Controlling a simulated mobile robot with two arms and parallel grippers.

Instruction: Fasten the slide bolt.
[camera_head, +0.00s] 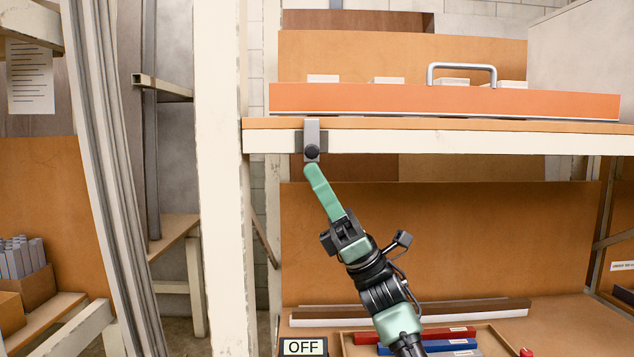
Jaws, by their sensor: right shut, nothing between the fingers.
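The slide bolt (312,133) is a small grey metal plate with a round dark knob, fixed upright on the pale front edge of the shelf near its left end. Its top reaches up towards the orange front panel (400,99) above the shelf. Whether the bolt is engaged cannot be made out. My right gripper (312,172) has green fingers pressed together, shut and empty. Its tips are just below the knob; whether they touch it cannot be told. My left gripper is not in view.
A metal bar handle (462,68) sits on the orange panel. A pale upright post (222,180) stands left of the bolt. Below, a wooden tray (362,350) holds red and blue blocks, with an OFF sign (304,347) beside it. The space under the shelf is fairly open.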

